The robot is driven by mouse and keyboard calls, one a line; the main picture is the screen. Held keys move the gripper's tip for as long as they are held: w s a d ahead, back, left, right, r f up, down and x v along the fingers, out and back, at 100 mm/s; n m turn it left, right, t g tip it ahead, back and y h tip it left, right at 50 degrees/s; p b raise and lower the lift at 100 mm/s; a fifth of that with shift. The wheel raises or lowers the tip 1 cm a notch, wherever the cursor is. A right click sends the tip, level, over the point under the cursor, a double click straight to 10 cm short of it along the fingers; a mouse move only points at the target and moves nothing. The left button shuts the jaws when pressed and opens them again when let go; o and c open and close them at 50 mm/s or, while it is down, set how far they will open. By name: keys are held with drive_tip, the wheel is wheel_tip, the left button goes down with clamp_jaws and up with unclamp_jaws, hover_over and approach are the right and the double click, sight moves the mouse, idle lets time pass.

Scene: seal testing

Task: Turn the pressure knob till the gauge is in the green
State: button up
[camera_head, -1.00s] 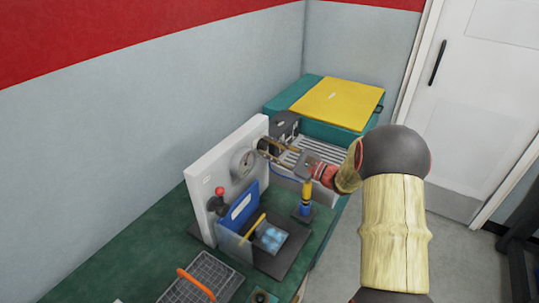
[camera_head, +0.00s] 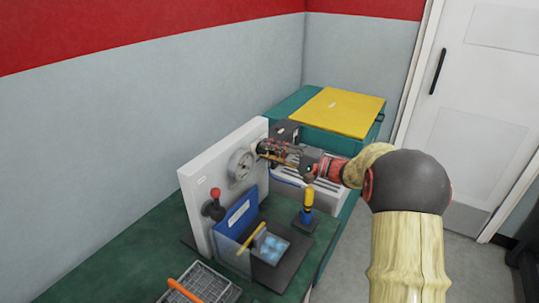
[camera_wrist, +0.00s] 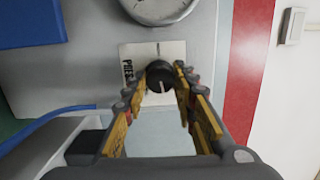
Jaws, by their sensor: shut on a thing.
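The black pressure knob (camera_wrist: 160,76) sits on a white label plate (camera_wrist: 140,52) on the panel, just below the gauge. A pale line shows on the knob's face. The round gauge (camera_head: 241,163) is on the white upright panel (camera_head: 204,172); only its lower rim (camera_wrist: 160,18) shows in the wrist view. Its needle and any green zone cannot be read. My gripper (camera_wrist: 161,80) is at the panel with one finger on each side of the knob, shut on it. In the head view my gripper (camera_head: 268,150) hides most of the knob.
A red-topped lever (camera_head: 217,193) and a blue plate (camera_head: 236,217) stand left of the gripper. A yellow-and-blue post (camera_head: 308,203) stands below my arm. A wire basket (camera_head: 203,283) is in front. A teal case with a yellow lid (camera_head: 336,110) is behind.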

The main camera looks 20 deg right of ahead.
drive_tip(key=shift+f+n, duration=0.15)
drive_tip(key=shift+n, duration=0.85)
drive_tip(key=o, duration=1.2)
drive_tip(key=shift+c, duration=0.2)
drive_tip(key=v, duration=1.2)
drive_tip(key=shift+r, duration=0.3)
